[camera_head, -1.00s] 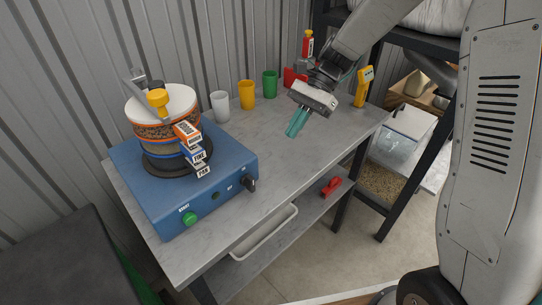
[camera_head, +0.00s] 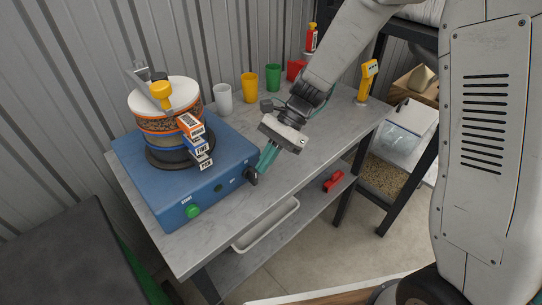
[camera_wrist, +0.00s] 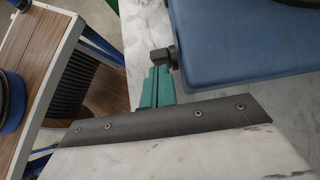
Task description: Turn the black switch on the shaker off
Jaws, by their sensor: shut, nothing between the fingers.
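The shaker is a blue box (camera_head: 165,205) with a stack of sieves on top, on the grey table. Its black switch (camera_head: 251,175) sticks out from the right end of the front face. In the wrist view the switch (camera_wrist: 161,57) shows at the corner of the blue box (camera_wrist: 230,40). My gripper (camera_head: 262,171) is shut and empty, its teal fingers right beside the switch. In the wrist view the shut fingertips (camera_wrist: 156,72) reach up to the switch; I cannot tell whether they touch it. The switch's marking is too small to read here.
A green button (camera_head: 193,211) sits on the same front face, left of the switch. White, yellow and green cups (camera_head: 249,87) stand along the back of the table (camera_head: 300,165). A yellow device (camera_head: 368,78) stands at the right end. A white tray (camera_head: 266,228) lies below.

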